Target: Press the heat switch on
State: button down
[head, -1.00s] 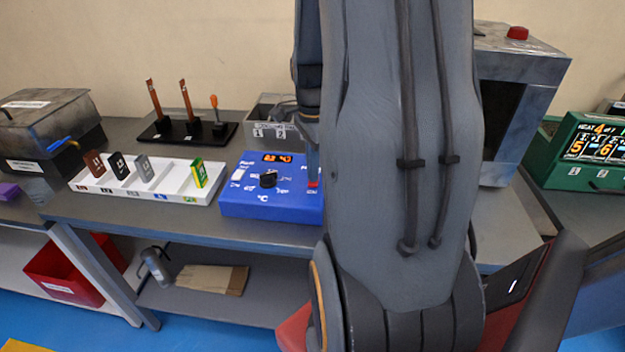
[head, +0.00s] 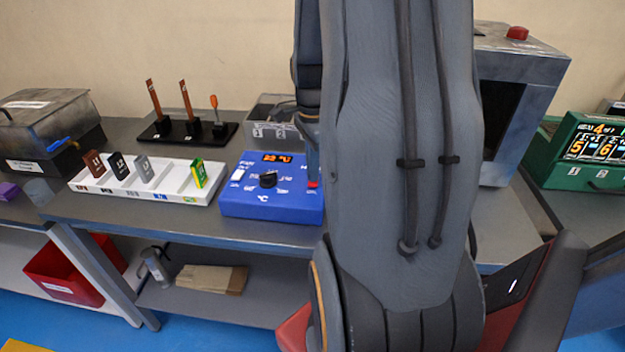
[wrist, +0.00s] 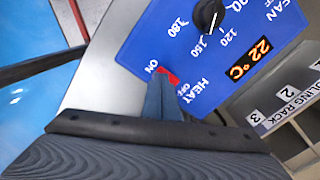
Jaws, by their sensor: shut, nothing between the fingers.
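The blue control box (head: 240,205) stands on the bench, with a black dial (head: 268,179) and an orange display (head: 278,158) that reads 22 °C. The red heat switch (wrist: 168,75) shows in the wrist view between the printed words ON and OFF, beside HEAT. In the head view only a bit of red shows at the box's right edge, beside my arm. My gripper (wrist: 164,88) is shut and empty, its tips right at the red switch and covering part of it. I cannot tell whether they touch it or which way the switch is tipped.
A white tray (head: 135,190) with several upright labelled tags lies left of the box. A black stand (head: 187,131) with upright levers is behind it. The grey cooling rack (head: 262,133) stands close behind the box. My arm hides the bench to the right.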

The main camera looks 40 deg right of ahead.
jog(key=shift+f+b, duration=0.4)
jog(key=shift+f, duration=0.35)
dwell(0.8)
jog(key=shift+r, duration=0.1)
notch_tip(320, 180, up, 7)
jog(key=p, duration=0.6)
dwell(0.3)
dwell(0.5)
jog(key=a+f+n+b, duration=0.1)
jog(key=a+n+b, duration=0.1)
jog(key=a+n, duration=0.5)
jog(key=s+a+f+n+t+b, duration=0.1)
jog(key=a+f+n+b, duration=0.1)
jog(key=a+n, duration=0.5)
jog(key=s+a+f+n+b, duration=0.1)
jog(key=a+n+b, duration=0.2)
jog(key=a+n, duration=0.4)
jog(key=a, duration=0.3)
jog(key=shift+s+a+f+n, duration=0.15)
jog(key=shift+s+a+n, duration=0.1)
jog(key=shift+n, duration=0.15)
